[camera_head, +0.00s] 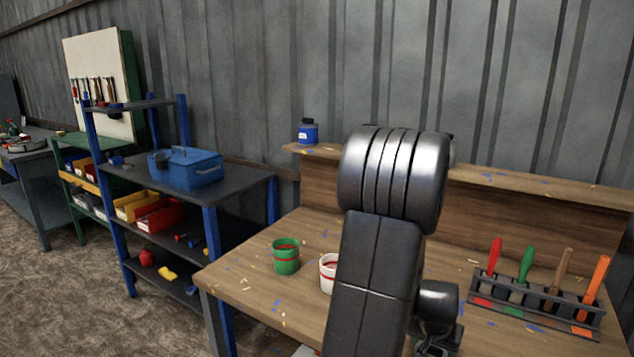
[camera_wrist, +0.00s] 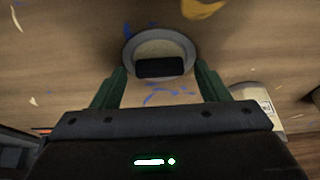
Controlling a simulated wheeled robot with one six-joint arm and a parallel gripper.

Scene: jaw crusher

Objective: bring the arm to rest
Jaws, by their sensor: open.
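My arm stands in the middle of the head view in front of the wooden workbench (camera_head: 250,285). My gripper (camera_wrist: 160,72) shows in the wrist view, with its two green fingers apart. In the head view my arm hides part of the bench, and the fingers do not show there.
On the bench are a green cup (camera_head: 286,256), a partly hidden white cup (camera_head: 328,272) and a rack (camera_head: 535,300) of tools with coloured handles. A blue jar (camera_head: 308,132) stands on the back ledge. Left is a shelf unit with a blue toolbox (camera_head: 186,167).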

